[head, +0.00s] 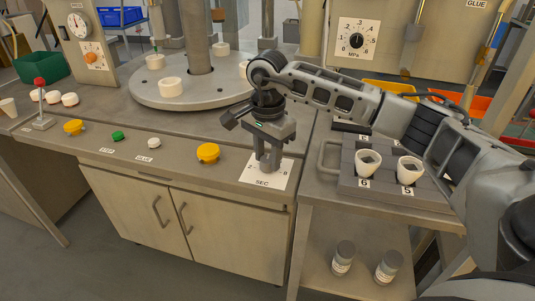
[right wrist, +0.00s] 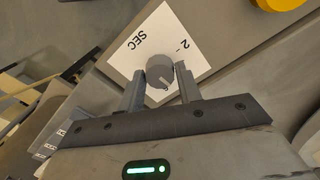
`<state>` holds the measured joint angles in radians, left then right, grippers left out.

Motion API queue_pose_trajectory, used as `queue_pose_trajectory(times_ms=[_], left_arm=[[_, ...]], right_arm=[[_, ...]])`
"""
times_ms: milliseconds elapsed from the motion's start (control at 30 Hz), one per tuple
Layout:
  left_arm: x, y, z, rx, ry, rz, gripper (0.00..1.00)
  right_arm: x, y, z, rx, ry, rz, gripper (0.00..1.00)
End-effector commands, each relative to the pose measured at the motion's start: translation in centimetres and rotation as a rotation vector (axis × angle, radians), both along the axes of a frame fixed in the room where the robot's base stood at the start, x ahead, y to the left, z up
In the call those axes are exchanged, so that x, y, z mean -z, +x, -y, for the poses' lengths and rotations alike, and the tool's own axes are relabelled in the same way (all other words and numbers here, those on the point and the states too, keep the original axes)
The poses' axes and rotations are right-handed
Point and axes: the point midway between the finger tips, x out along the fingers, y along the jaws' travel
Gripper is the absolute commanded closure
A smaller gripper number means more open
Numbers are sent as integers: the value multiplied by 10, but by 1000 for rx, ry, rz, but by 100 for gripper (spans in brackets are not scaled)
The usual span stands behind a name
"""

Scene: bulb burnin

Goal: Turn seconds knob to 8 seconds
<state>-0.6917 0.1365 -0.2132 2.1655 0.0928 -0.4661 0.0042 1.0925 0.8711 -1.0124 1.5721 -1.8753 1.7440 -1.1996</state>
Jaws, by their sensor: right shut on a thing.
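The seconds knob (right wrist: 160,72) is a grey round knob on a white dial plate lettered SEC (head: 254,177). The plate lies on the sloping front panel of the bench, and it also shows in the right wrist view (right wrist: 133,62). My right gripper (head: 268,163) points down over the plate, with one finger on each side of the knob, shut on it. A light pointer line on the knob shows in the right wrist view, towards its lower right edge. The 2 mark is readable there; the 8 mark is partly visible in the head view. My left gripper is not in view.
Yellow (head: 208,153), white (head: 154,143) and green (head: 118,136) buttons lie left of the plate. A round turntable (head: 190,93) stands behind. A grey tray (head: 348,178) with white crucible-like cups is to the right, under my right arm. A pressure dial (head: 357,40) is at the back.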

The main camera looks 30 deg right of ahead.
Motion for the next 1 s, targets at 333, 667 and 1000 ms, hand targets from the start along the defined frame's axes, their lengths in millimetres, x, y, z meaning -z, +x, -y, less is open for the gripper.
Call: queue_pose_trajectory(times_ms=[333,667,1000], left_arm=[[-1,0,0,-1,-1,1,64],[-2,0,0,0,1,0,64],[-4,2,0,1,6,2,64]], right_arm=[[-1,0,1,329,-2,2,88],[-1,0,1,643,-2,3,88],[-2,0,1,967,-2,4,88]])
